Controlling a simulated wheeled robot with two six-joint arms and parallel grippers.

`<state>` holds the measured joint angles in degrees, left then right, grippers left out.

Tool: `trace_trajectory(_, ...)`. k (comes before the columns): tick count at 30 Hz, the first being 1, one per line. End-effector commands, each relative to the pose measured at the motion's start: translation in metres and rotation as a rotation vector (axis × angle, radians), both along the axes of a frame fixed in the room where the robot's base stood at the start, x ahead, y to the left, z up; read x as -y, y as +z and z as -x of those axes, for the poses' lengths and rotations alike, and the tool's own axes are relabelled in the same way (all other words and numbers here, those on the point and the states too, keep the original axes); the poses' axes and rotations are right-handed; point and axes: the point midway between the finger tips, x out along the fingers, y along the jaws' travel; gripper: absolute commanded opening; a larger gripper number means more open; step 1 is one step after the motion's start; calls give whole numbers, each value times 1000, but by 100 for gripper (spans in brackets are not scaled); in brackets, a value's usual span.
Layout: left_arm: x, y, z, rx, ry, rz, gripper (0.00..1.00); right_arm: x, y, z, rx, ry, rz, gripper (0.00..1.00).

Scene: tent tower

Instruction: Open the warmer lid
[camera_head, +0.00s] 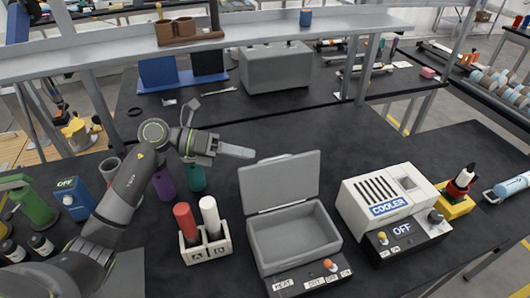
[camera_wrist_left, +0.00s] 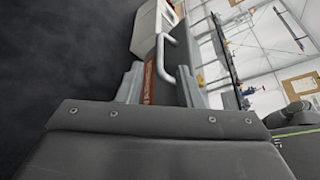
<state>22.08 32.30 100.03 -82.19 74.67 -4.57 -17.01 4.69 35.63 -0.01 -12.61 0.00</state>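The warmer is a grey box (camera_head: 292,238) with a control panel reading HEAT, in the middle of the table in the head view. Its lid (camera_head: 280,181) stands raised at the back, leaning slightly backward, and the box interior shows empty. In the left wrist view the lid's light handle (camera_wrist_left: 163,58) shows just beyond my fingers. My left gripper (camera_head: 240,152) is behind the lid's upper left corner, seemingly apart from it. In the left wrist view its two fingers (camera_wrist_left: 158,86) are spread, with nothing gripped between them. My right gripper is out of view.
A white cooler (camera_head: 385,206) stands right of the warmer. A holder (camera_head: 206,246) with a red and a white cylinder stands close on its left. Purple and green cylinders (camera_head: 195,178) stand below my left forearm. A shelf (camera_head: 270,28) crosses behind.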

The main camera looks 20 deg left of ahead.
Motion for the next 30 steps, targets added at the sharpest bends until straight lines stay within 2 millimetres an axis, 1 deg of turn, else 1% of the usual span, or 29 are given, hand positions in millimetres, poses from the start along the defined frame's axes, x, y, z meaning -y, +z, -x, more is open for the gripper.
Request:
trace_trajectory(1,8,1,-2,-1,-1,6,33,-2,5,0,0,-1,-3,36)
trace_trajectory(6,31,-6,-8,-1,-1,5,33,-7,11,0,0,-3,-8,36)
trace_trajectory(12,47,-13,-14,-1,0,2,33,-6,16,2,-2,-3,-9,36)
trace_trajectory(17,53,-15,-15,-1,0,0,33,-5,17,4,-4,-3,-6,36)
trace_trajectory(24,53,-16,-16,0,1,-1,33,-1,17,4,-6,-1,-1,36)
trace_trajectory(25,53,-16,-16,0,1,-1,31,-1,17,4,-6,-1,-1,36)
trace_trajectory(30,53,-16,-16,0,0,0,9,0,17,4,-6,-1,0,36)
